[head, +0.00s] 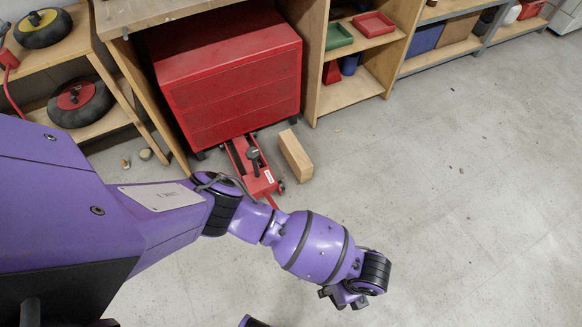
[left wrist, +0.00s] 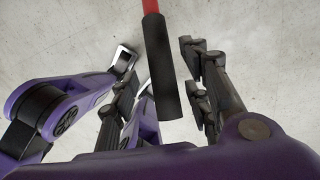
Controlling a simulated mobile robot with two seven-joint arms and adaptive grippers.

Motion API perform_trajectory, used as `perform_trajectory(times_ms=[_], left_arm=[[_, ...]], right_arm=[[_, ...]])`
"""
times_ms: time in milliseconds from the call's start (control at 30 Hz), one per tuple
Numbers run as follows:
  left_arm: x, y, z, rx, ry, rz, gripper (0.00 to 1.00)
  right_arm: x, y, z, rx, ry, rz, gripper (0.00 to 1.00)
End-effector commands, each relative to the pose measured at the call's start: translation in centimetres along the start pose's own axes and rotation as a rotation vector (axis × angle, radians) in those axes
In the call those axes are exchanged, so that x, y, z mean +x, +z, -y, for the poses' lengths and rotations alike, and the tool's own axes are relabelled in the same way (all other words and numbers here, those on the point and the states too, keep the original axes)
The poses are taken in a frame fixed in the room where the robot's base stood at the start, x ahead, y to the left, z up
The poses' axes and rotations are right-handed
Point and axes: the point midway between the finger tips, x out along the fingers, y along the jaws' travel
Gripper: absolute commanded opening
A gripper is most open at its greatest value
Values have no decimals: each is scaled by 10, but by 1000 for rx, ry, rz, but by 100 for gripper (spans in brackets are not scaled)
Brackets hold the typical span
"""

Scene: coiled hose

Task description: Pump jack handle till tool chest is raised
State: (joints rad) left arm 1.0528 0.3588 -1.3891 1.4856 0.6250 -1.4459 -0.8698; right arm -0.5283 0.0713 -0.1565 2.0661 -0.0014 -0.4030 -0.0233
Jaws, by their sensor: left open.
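The red tool chest (head: 232,85) stands under the wooden bench at the upper left. The red floor jack (head: 250,165) reaches out from beneath its front edge. The lower end of the jack's red handle (head: 272,201) shows before my left arm hides the rest. In the left wrist view the handle ends in a black grip (left wrist: 160,75), which lies between the fingers of my left gripper (left wrist: 161,66). The fingers are open, with gaps on both sides of the grip. In the head view my left gripper (head: 343,295) is at the lower middle. My right gripper is not seen.
A wooden block (head: 295,155) lies on the floor right of the jack. A shelf unit with a green tray (head: 338,36) and a red tray (head: 374,24) stands right of the chest. Wheels sit on the left shelves. The grey floor at right is clear.

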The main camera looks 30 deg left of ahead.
Motion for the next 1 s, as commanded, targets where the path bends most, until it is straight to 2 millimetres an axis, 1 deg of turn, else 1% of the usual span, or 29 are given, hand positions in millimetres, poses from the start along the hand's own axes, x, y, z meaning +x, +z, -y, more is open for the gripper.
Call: perform_trajectory(times_ms=[33, 200, 300, 400, 500, 600, 1000], left_arm=[[-15, 2, 5, 2, -10, 2, 43], [-52, 2, 4, 1, -8, 3, 43], [-69, 2, 3, 2, -6, 4, 43], [-82, 2, 3, 0, -4, 4, 43], [-89, 2, 2, -1, -4, 4, 43], [-91, 2, 2, 0, -3, 5, 43], [-91, 2, 2, -1, -3, 5, 43]], right_arm=[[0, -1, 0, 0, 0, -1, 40], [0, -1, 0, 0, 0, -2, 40], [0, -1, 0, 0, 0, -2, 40], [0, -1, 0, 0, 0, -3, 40], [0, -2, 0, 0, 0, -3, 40], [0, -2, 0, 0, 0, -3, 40], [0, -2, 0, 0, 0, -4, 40]])
